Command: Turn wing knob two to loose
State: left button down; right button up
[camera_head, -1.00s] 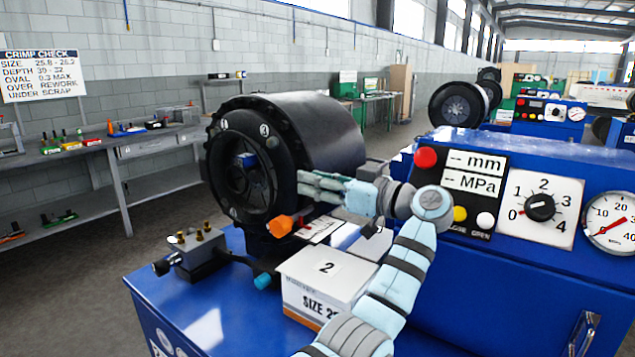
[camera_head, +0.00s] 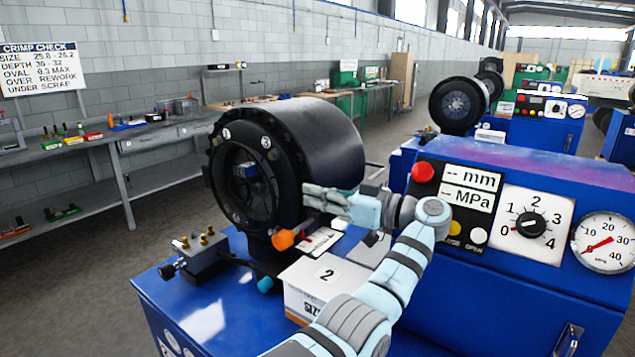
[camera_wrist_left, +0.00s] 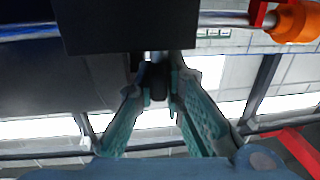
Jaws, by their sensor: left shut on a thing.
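The black crimper head (camera_head: 235,200) stands on the blue bench, its round face to the left, with small round labels including 1 (camera_head: 226,134) and 3 (camera_head: 266,142). My left gripper (camera_head: 306,197) reaches in from the right to the right edge of this face. In the left wrist view its fingers (camera_wrist_left: 157,78) are shut on a narrow dark knob (camera_wrist_left: 157,85). The head view hides this knob behind the fingers and the head's rim, and I cannot read its number or tell its turn angle. My right gripper is not in view.
An orange handle (camera_head: 283,239) sits just below my left fingers. A small block with brass fittings (camera_head: 200,252) is at the front left. The blue control panel (camera_head: 500,260) is to the right.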

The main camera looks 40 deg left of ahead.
pick_arm(q)
jog(key=c, duration=1.7)
grip_release()
jog(key=v, duration=0.7)
jog(key=shift+w+d, duration=0.1)
jog(key=shift+d, duration=0.2)
